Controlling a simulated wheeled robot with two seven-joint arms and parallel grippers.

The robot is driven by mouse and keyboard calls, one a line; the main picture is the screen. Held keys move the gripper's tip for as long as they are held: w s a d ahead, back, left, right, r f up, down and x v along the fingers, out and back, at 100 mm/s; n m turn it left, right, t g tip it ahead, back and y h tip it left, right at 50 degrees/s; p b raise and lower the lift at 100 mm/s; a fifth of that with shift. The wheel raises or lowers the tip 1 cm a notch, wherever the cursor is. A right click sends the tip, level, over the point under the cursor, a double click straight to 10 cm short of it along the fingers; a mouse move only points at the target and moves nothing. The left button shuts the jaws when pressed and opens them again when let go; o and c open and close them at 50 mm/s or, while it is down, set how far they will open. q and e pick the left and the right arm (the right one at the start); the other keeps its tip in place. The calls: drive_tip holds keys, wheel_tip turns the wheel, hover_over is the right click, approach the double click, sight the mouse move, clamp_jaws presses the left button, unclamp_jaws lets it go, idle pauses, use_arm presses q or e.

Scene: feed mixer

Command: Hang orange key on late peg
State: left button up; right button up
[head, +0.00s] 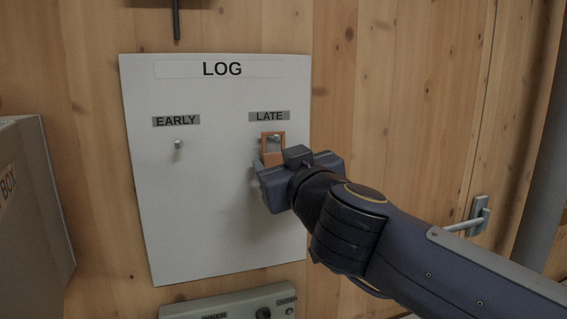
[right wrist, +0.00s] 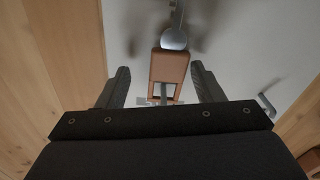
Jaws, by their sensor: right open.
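The orange key (head: 272,157) is at the LATE peg (head: 275,139) on the white LOG board (head: 200,225). Its open orange frame surrounds the peg, and its lower part is hidden by my right gripper. In the right wrist view the orange key (right wrist: 169,68) lies between the fingers, with a gap on each side, and a grey peg shows in its opening. A silver round part is at its far end. My right gripper (head: 278,161) is open around the key, close to the board. My left gripper is not in view.
The bare EARLY peg (head: 178,145) is to the left on the board. A grey box (head: 35,200) stands at the far left, and a control panel (head: 235,305) is below the board. A door handle (head: 470,222) is at the right.

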drive_tip(key=s+d+f+y+b, duration=0.1)
drive_tip(key=s+d+f, duration=0.2)
drive_tip(key=s+d, duration=0.4)
drive_tip(key=s+d+f+m+g+h+b, duration=0.1)
drive_tip(key=s+d+f+g, duration=0.3)
drive_tip(key=f, duration=0.9)
drive_tip(key=s+d+f+m+g+h+b, duration=0.1)
drive_tip(key=s+d+f+m+g, duration=0.3)
drive_tip(key=s+f, duration=0.4)
drive_tip(key=s+d+f+m+g+h+b, duration=0.1)
drive_tip(key=s+d+f, duration=0.4)
drive_tip(key=f, duration=1.2)
drive_tip(key=s+m+g, duration=0.1)
drive_tip(key=s+g, duration=0.1)
drive_tip(key=shift+d+f+m+g, duration=0.15)
drive_tip(key=shift+f+m+g, duration=0.25)
